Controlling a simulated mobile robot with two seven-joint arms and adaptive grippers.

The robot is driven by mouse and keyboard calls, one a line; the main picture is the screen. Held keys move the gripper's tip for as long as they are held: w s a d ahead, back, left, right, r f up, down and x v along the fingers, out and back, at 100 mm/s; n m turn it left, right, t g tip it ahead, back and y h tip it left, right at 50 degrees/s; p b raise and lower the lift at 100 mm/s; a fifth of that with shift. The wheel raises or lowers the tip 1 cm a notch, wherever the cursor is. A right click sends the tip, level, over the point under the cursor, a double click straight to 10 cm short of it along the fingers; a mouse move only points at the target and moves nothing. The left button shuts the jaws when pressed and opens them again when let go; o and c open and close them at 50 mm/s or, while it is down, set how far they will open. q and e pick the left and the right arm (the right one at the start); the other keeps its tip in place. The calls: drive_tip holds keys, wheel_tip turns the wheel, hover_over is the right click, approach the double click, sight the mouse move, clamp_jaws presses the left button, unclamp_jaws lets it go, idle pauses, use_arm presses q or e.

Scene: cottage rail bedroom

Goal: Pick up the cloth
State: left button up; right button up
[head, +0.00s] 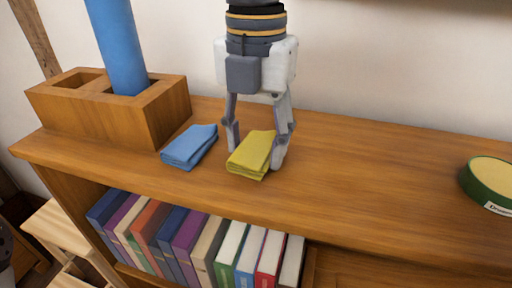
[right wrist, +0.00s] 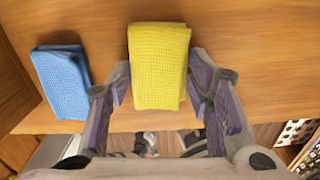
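A folded yellow cloth (head: 251,154) lies flat on the wooden shelf top, near its front edge. A folded blue cloth (head: 190,147) lies to its left. My right gripper (head: 256,150) points down at the yellow cloth, with one finger on either side of it. In the right wrist view the open fingers (right wrist: 160,90) flank the yellow cloth (right wrist: 159,65), and I see small gaps beside it. The blue cloth (right wrist: 63,82) lies outside the left finger there. My left gripper does not show clearly; only a dark part appears at the head view's left edge.
A wooden box (head: 116,112) with compartments stands at the left, with a blue cylinder (head: 118,45) upright in it. A round green tin (head: 490,184) sits at the far right. Several books (head: 196,243) stand below the top. The top right of the yellow cloth is clear.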

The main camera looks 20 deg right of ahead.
drive_tip(key=c, duration=0.3)
